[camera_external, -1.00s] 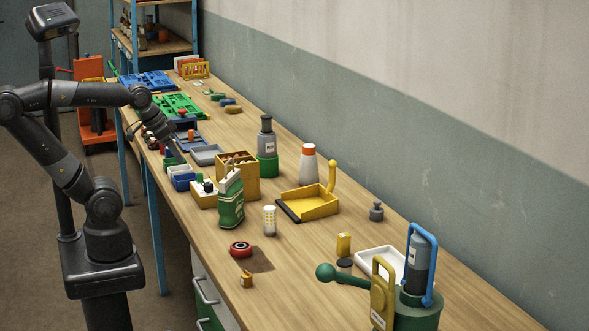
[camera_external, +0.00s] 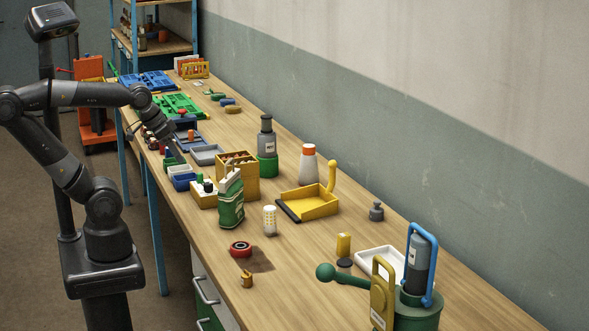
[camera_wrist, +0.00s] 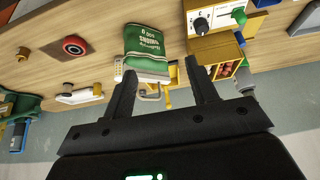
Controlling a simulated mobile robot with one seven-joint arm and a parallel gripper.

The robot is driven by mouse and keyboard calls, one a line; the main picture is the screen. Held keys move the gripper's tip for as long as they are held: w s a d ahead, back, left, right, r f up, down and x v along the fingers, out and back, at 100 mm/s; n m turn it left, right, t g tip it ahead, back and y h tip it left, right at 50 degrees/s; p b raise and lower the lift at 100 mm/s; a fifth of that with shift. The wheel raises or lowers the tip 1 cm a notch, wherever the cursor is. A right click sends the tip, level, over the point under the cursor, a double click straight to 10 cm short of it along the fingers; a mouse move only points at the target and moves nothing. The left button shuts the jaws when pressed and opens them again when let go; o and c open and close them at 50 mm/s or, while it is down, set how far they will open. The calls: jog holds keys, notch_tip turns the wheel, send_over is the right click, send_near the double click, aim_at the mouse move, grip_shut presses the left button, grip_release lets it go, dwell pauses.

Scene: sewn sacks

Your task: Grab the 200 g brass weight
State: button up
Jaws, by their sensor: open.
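A small brass-coloured piece (camera_external: 247,279) stands near the front edge of the bench, by a red and black round object; it also shows at the upper left of the wrist view (camera_wrist: 24,52). It may be the brass weight, but no marking is readable. A knobbed grey weight-like piece (camera_external: 376,211) stands near the wall. My gripper (camera_external: 178,153) is over the far part of the bench, well away from both. In the wrist view my gripper (camera_wrist: 160,66) is open, with nothing held between its fingers.
A green sack (camera_external: 230,205), a yellow wooden box (camera_external: 240,176) and a white-capped jar (camera_external: 269,220) stand mid-bench. A yellow tray (camera_external: 312,204) and orange-capped bottle (camera_external: 308,164) stand behind. A green machine with a ball handle (camera_external: 326,272) fills the near end.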

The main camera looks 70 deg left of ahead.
jog(key=w+d+g, duration=0.2)
jog(key=w+d, duration=0.5)
jog(key=d, duration=0.1)
jog(key=m+g, duration=0.2)
jog(key=g, duration=0.2)
send_over(246, 273)
jog(key=f, duration=1.4)
jog(key=shift+w+f, duration=0.25)
jog(key=shift+w, duration=0.1)
jog(key=shift+s+a+f, duration=0.1)
jog(key=shift+s+f, duration=0.05)
jog(key=shift+f, duration=1.45)
jog(key=shift+s+a+f, duration=0.1)
jog(key=shift+f, duration=1.45)
